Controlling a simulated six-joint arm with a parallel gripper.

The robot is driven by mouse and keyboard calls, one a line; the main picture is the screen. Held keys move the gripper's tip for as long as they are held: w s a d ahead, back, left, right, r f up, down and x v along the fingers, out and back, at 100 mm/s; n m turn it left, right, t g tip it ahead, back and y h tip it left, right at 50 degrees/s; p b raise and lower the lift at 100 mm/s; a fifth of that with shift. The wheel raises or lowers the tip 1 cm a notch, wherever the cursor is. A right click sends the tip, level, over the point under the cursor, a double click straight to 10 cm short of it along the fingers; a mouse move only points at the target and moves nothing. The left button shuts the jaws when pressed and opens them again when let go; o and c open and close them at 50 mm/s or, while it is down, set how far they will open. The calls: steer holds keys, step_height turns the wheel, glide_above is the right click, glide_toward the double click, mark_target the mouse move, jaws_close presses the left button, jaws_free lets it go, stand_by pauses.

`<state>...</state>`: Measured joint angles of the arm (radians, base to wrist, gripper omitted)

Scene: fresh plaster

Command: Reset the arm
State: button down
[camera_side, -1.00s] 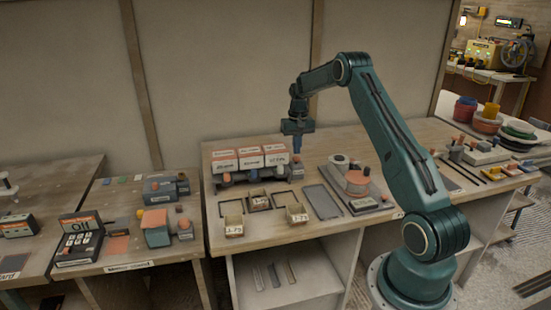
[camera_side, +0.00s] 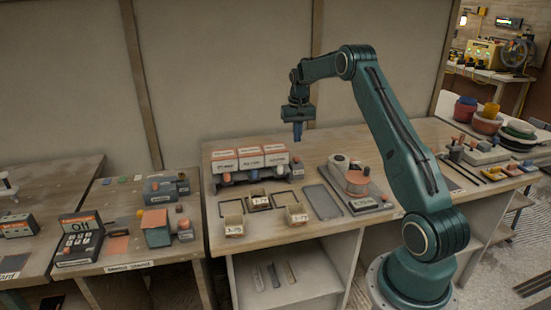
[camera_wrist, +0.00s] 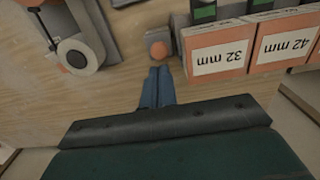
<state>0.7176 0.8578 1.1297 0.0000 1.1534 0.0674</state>
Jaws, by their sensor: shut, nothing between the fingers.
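My gripper (camera_side: 298,131) hangs from the teal arm above the workbench (camera_side: 330,145), with its blue fingers pointing down. The fingers are together and hold nothing. In the side view it is up and to the right of the row of labelled boxes (camera_side: 250,160). In the wrist view the closed blue fingertips (camera_wrist: 157,75) show over bare wood, just below a round orange knob (camera_wrist: 158,50). The boxes marked 32 mm (camera_wrist: 218,53) and 42 mm (camera_wrist: 284,41) are to the right of the fingers.
A lower bench on the left holds a keypad unit (camera_side: 80,240). The air around my gripper is clear.

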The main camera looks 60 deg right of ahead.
steer(key=shift+r, duration=0.7)
steer(key=s+a+r+n+t+h, duration=0.1)
steer(key=s+a+r+n, duration=0.15)
steer(key=a+r, duration=0.75)
steer(key=s+a+r+n+t, duration=0.1)
steer(key=s+a+r+n, duration=0.15)
steer(key=a+r, duration=0.75)
steer(key=s+a+f+n+t, duration=0.1)
steer(key=s+a+f+n, duration=0.1)
steer(key=s+a, duration=0.7)
steer(key=s+a+f+n+t+y, duration=0.1)
steer(key=s+a+f+n+t, duration=0.1)
steer(key=s+a, duration=0.8)
steer(key=s, duration=0.3)
steer(key=shift+f+t, duration=0.3)
steer(key=shift+f, duration=0.05)
steer(key=c, duration=2.1)
jaws_free()
